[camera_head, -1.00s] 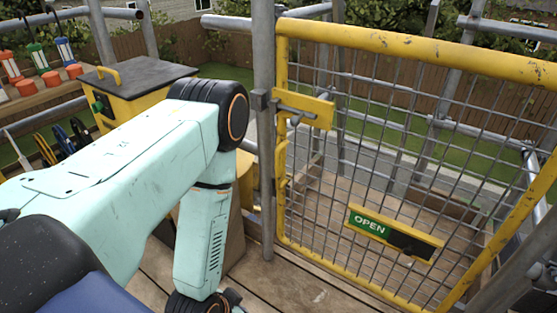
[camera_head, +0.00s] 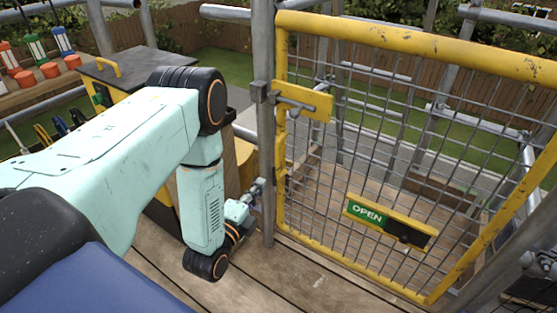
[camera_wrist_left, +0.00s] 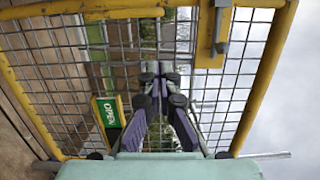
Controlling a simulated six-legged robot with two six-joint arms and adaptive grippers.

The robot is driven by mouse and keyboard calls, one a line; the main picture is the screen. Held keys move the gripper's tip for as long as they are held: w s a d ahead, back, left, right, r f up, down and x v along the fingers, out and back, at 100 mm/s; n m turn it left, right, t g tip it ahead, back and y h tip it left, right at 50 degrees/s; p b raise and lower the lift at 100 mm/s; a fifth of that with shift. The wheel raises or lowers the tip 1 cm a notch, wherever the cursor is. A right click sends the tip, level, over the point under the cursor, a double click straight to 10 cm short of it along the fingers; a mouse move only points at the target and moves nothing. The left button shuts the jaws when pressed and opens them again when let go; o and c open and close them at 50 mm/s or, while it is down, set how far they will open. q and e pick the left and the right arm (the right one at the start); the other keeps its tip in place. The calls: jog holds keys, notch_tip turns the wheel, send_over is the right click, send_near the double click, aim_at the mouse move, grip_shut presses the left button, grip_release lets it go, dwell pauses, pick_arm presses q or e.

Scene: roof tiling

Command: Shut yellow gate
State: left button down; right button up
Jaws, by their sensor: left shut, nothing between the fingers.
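The yellow gate (camera_head: 420,42) has a tubular frame filled with grey wire mesh. It stands on the right of the head view, its left side close beside a grey upright post (camera_head: 264,130). A yellow latch plate (camera_head: 318,106) with a grey bolt sits at its upper left. A sign (camera_head: 366,213) on the mesh reads OPEN. My left gripper (camera_head: 258,190) is low beside the post, left of the gate. In the left wrist view its fingers (camera_wrist_left: 160,72) are shut and empty, with the gate mesh behind them. My right gripper is not in view.
A yellow box with a dark lid (camera_head: 125,70) stands left of the post, partly behind my left arm. A shelf with coloured items (camera_head: 35,48) is at far left. Scaffold tubes (camera_head: 380,72) surround the place. Wooden boards (camera_head: 290,285) in front are clear.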

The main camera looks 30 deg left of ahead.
pick_arm(q)
jog(key=w+a+b, duration=0.1)
jog(key=w+b, duration=0.2)
jog(key=w, duration=0.9)
jog(key=shift+w+b, duration=0.2)
jog(key=shift+b, duration=0.1)
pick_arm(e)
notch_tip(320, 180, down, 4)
